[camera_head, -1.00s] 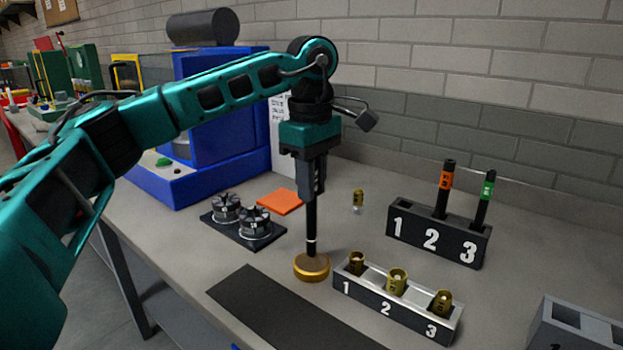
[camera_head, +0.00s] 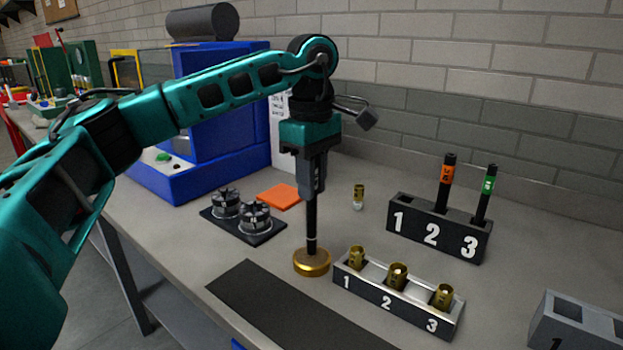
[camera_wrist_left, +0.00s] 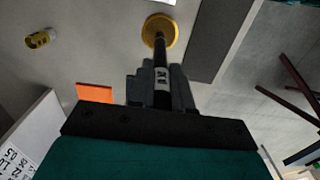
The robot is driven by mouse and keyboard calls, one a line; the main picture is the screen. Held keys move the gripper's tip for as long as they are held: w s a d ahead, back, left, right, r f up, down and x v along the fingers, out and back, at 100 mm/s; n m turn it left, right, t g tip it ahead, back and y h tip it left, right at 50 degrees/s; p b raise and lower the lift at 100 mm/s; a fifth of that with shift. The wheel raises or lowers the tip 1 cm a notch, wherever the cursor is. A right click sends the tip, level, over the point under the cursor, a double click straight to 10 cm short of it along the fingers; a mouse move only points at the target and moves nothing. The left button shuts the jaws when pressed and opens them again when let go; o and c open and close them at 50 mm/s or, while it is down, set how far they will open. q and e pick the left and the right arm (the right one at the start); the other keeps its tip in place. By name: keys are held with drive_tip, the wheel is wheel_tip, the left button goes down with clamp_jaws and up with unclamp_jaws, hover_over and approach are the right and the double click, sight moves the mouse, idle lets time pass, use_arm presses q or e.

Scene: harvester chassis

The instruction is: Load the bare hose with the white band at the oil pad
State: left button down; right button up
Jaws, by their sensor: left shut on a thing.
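My left gripper (camera_head: 313,186) points straight down and is shut on a black hose (camera_head: 311,226) with a white band near its lower end. The hose is upright, and its lower end meets the round gold-coloured pad (camera_head: 312,263) on the bench. The left wrist view shows the hose (camera_wrist_left: 160,58) between the fingers (camera_wrist_left: 161,88), with a white label on it, running to the gold pad (camera_wrist_left: 160,30). Whether the tip presses on the pad or only just touches it, I cannot tell. My right gripper is out of view.
A silver-and-black holder (camera_head: 372,293) with brass fittings in its numbered places stands right of the pad. Behind it, a black rack (camera_head: 408,231) holds an orange-banded hose (camera_head: 446,182) and a green-banded one (camera_head: 485,194). A loose brass fitting (camera_head: 359,195), an orange square (camera_head: 279,197) and a dark mat (camera_head: 290,312) lie nearby.

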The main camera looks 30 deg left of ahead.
use_arm(q)
drive_tip(key=shift+f, duration=0.5)
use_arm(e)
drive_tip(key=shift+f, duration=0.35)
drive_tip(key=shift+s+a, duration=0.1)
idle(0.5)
use_arm(q)
wheel_tip(320, 180, up, 4)
drive_tip(key=p, duration=0.3)
drive_tip(key=shift+r, duration=0.2)
wheel_tip(320, 180, up, 3)
drive_tip(key=p, duration=0.3)
drive_tip(key=shift+f, duration=0.15)
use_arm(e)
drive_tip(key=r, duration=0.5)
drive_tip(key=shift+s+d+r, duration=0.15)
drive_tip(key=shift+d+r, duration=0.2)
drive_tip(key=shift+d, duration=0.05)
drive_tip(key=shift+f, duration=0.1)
use_arm(q)
drive_tip(key=shift+s+f, duration=0.1)
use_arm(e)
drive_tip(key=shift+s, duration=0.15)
